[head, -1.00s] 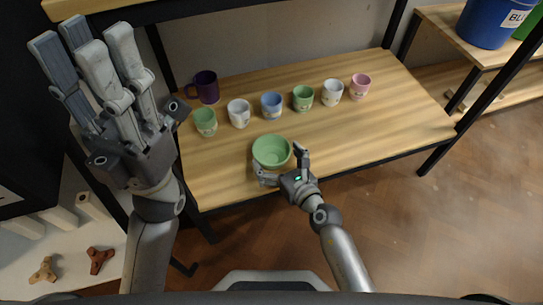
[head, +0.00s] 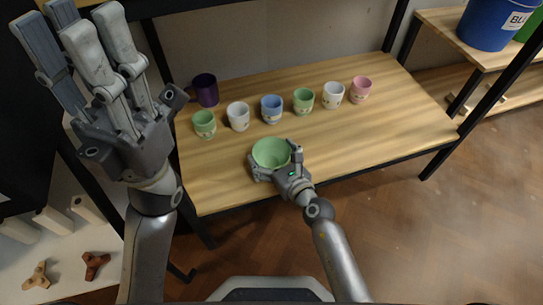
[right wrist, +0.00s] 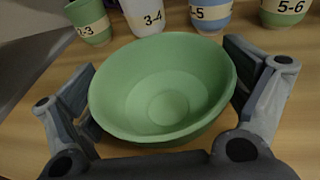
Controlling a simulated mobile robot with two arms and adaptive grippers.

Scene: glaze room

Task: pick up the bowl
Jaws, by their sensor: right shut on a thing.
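The green bowl (head: 271,152) stands upright near the front edge of the wooden table. My right gripper (head: 276,164) is shut on the bowl, with fingers on both sides of it. In the right wrist view the bowl (right wrist: 163,88) is empty, and the fingers of the right gripper (right wrist: 165,100) flank its left and right walls. I cannot tell any gap under the bowl. My left gripper (head: 110,60) is raised at the left, with its long fingers extended, open and empty.
Behind the bowl stand a green cup (head: 204,125), a white cup (head: 238,117), a blue cup (head: 271,108) and several more in a row. A purple mug (head: 205,90) is at the back left. The table's right part (head: 400,125) is clear.

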